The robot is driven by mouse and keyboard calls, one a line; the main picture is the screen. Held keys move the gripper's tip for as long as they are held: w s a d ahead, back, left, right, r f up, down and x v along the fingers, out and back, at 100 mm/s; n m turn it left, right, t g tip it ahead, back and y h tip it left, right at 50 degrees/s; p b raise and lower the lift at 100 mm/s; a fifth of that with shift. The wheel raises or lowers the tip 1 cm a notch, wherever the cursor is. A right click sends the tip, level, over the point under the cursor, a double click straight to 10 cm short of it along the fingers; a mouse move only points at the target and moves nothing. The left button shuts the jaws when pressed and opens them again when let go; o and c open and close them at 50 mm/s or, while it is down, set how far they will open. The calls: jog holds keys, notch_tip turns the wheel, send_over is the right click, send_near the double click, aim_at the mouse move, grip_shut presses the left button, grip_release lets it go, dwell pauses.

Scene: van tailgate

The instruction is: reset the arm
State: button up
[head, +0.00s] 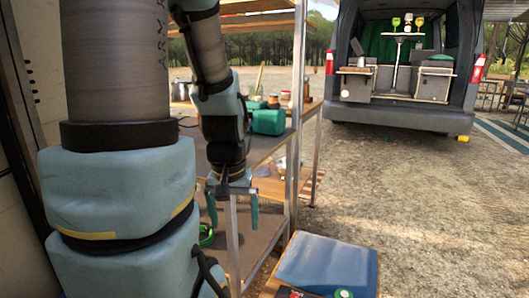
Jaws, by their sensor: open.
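My gripper (233,205) hangs at the end of my arm, left of the middle in the head view. It points down with its two teal fingers apart, open, and nothing shows between them. It appears in front of a metal-legged shelf unit (262,150). My arm's large links fill the left side of the view and hide what lies behind them.
A blue-topped box (325,262) stands at the bottom centre. A van (408,112) with an open tailgate is parked at the back right. Gravel ground between is clear.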

notch_tip(320, 180, up, 22)
jog(key=p, duration=2)
